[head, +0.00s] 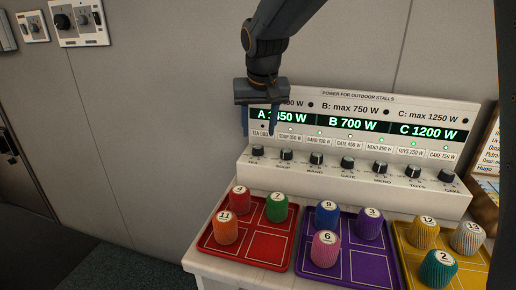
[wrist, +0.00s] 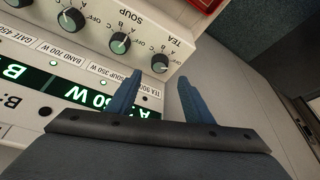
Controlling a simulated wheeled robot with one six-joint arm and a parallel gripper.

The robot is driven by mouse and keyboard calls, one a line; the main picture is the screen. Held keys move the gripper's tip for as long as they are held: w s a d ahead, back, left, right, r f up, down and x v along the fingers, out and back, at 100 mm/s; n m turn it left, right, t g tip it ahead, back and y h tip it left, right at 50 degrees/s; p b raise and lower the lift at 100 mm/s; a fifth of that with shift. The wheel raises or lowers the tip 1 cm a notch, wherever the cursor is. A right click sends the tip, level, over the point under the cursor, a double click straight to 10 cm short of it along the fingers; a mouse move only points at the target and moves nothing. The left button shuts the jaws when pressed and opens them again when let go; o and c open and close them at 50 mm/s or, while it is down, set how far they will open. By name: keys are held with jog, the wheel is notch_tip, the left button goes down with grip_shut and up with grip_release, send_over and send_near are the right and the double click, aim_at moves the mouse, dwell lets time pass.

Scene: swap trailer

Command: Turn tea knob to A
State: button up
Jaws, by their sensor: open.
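The tea knob (head: 258,150) is the leftmost in a row of dark knobs on the sloped front of a white power panel (head: 340,190). It also shows in the wrist view (wrist: 160,64), upside down, with the word TEA beside it. I cannot tell where its pointer stands. My gripper (head: 259,128) hangs above it in the head view, over the panel's left end. In the wrist view my gripper (wrist: 160,80) is open and empty, and the tea knob sits just beyond and between its two blue fingertips. I cannot tell whether they touch it.
The soup knob (wrist: 120,43) is close beside the tea knob. The display (head: 350,125) reads A 1450 W, B 700 W, C 1200 W. Red (head: 261,257), purple (head: 371,268) and yellow (head: 470,278) trays with numbered pegs stand in front.

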aim_at(258, 147)
jog(key=x, duration=0.7)
jog(key=c, duration=1)
